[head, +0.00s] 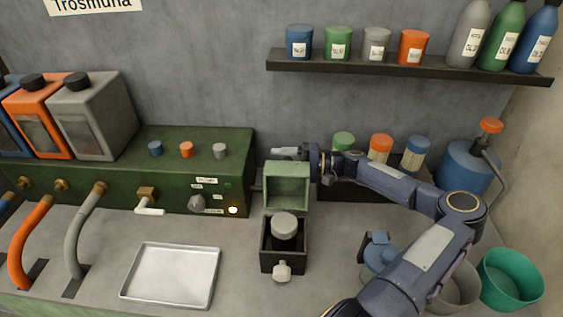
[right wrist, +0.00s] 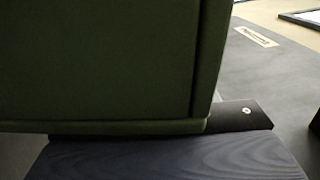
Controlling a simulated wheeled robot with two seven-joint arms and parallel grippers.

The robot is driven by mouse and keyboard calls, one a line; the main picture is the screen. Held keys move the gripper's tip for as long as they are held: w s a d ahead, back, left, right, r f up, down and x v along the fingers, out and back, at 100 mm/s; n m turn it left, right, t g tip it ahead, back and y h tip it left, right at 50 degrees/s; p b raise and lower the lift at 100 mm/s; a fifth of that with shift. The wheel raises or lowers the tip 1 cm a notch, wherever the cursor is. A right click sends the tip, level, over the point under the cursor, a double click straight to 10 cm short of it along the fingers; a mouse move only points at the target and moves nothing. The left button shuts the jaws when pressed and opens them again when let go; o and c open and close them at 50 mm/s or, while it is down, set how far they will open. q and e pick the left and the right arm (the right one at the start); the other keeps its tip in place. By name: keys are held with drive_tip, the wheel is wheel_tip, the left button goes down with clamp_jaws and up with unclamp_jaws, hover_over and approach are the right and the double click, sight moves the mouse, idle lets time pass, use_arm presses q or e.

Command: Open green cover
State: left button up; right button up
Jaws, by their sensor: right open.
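The green cover (head: 288,187) stands raised, about upright, at the back of a small dark box (head: 283,262), with its hollow inner side facing me in the head view. A grey round-topped cylinder (head: 285,222) sits in the open box. My right gripper (head: 290,153) is open at the cover's top edge, its fingers partly hidden behind it. In the right wrist view the cover's green outer face (right wrist: 100,65) fills much of the picture, close above a gripper part; I cannot tell whether they touch. My left gripper is not in view.
A green machine (head: 130,180) with knobs stands at the left. A metal tray (head: 172,275) lies in front. A blue pump bottle (head: 462,165), a green cup (head: 510,278) and a blue object (head: 378,250) are near my right arm. A shelf (head: 400,68) with pots and bottles hangs above.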

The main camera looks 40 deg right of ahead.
drive_tip(key=v, duration=0.8)
idle(0.6)
